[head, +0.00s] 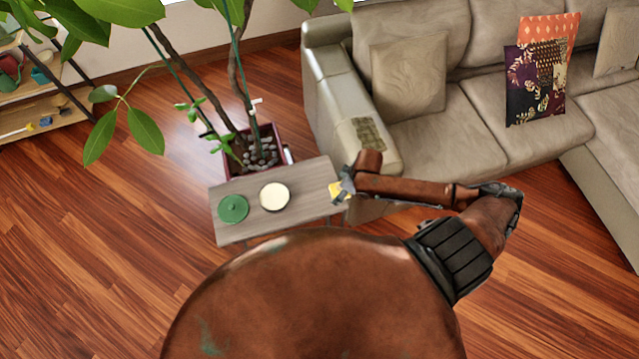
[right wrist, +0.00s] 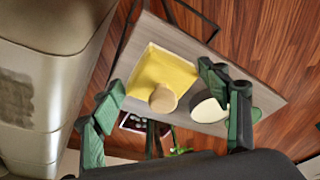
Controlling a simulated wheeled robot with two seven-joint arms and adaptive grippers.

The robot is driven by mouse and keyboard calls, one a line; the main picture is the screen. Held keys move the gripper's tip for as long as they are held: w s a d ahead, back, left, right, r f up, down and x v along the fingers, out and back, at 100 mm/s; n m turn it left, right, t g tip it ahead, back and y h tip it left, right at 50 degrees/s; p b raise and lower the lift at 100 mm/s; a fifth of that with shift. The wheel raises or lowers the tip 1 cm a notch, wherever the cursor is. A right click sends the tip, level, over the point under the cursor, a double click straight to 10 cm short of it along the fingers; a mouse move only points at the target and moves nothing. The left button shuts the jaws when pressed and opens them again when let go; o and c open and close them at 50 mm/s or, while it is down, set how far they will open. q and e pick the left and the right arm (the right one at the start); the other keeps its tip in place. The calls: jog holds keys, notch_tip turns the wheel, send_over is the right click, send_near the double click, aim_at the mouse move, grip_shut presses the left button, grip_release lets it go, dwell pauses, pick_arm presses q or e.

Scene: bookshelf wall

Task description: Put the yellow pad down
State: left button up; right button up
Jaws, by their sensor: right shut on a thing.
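The yellow pad (right wrist: 168,70) is a flat yellow piece with a round tan knob-like part on its near side. Only a small yellow bit of it (head: 335,189) shows in the head view, at the right end of the small grey table (head: 232,187). My right gripper (head: 342,187) is shut on the pad; its green fingers (right wrist: 172,106) stand on either side of it in the right wrist view. The pad is over the table's end. I cannot tell whether it touches the tabletop. My left gripper is out of view.
A green round lid-like thing (head: 233,208) and a cream disc (head: 274,196) lie on the table's left and middle. A potted plant (head: 262,150) stands behind the table. A beige sofa (head: 400,140) stands close at its right. Wooden floor is clear at left.

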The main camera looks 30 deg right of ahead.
jog(key=w+a+f, duration=0.1)
jog(key=w+f, duration=0.2)
jog(key=w, duration=0.4)
jog(key=b, duration=0.1)
send_over(318, 185)
jog(key=s, duration=0.1)
jog(key=f, duration=0.5)
jog(key=shift+s+d+f, duration=0.2)
jog(key=shift+d, duration=0.15)
jog(key=shift+w+f, duration=0.15)
jog(key=shift+f, duration=0.1)
jog(key=shift+s+d+b+x, duration=0.1)
jog(key=shift+s+b+x, duration=0.1)
jog(key=shift+x, duration=0.6)
jog(key=shift+s+d+b+x, duration=0.1)
jog(key=shift+b+x, duration=0.05)
jog(key=shift+x, duration=0.6)
jog(key=shift+f, duration=0.15)
jog(key=shift+f, duration=0.15)
jog(key=o, duration=1)
